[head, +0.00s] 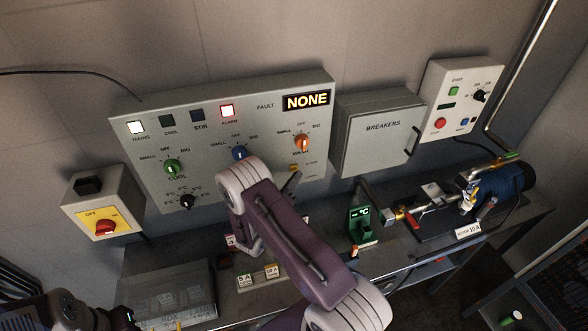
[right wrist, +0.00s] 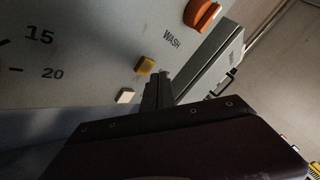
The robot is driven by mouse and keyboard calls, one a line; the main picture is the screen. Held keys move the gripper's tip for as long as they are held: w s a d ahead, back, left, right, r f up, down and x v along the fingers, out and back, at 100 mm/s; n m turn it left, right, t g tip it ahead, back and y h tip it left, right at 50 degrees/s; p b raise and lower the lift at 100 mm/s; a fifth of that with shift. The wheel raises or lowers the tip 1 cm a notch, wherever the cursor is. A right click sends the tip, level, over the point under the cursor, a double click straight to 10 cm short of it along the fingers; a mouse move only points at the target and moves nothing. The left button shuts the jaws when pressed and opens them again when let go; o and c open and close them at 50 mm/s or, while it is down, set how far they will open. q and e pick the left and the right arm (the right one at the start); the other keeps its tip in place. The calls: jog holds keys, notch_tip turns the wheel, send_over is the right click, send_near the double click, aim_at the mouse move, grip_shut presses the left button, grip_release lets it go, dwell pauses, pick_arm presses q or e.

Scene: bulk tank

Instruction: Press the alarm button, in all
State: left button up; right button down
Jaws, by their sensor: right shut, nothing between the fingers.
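The grey control panel (head: 222,130) on the wall has a lit lamp (head: 227,111) labelled ALARM in its top row. A small yellow button (head: 295,168) sits low on its right side, below the orange WASH knob (head: 302,142). In the right wrist view, the yellow button (right wrist: 145,65) stands above a white button (right wrist: 124,96). Their labels are too small to read. My right gripper (right wrist: 163,78) is shut and empty, its tips close beside the yellow button; contact cannot be told. In the head view my right arm hides the panel's lower middle. My left arm shows at the bottom left, its jaws unclear.
The fault display (head: 307,101) reads NONE. A yellow switch box (head: 104,205) with a red knob is at left. A breaker cabinet (head: 379,133) and a start box (head: 459,99) are at right. The bench holds a clear box (head: 168,290), a green meter (head: 361,222) and a pump (head: 493,188).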

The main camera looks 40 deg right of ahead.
dwell(0.7)
jog(key=shift+w+d, duration=0.15)
jog(key=shift+w, duration=0.3)
jog(key=shift+w+d, duration=0.1)
jog(key=shift+w, duration=0.25)
dwell(0.6)
jog(key=shift+s+a, duration=0.25)
jog(key=shift+s, duration=0.55)
jog(key=s, duration=0.1)
jog(key=s+a+p, duration=0.1)
jog(key=s, duration=0.2)
jog(key=shift+s+a, duration=0.25)
jog(key=shift+s, duration=0.15)
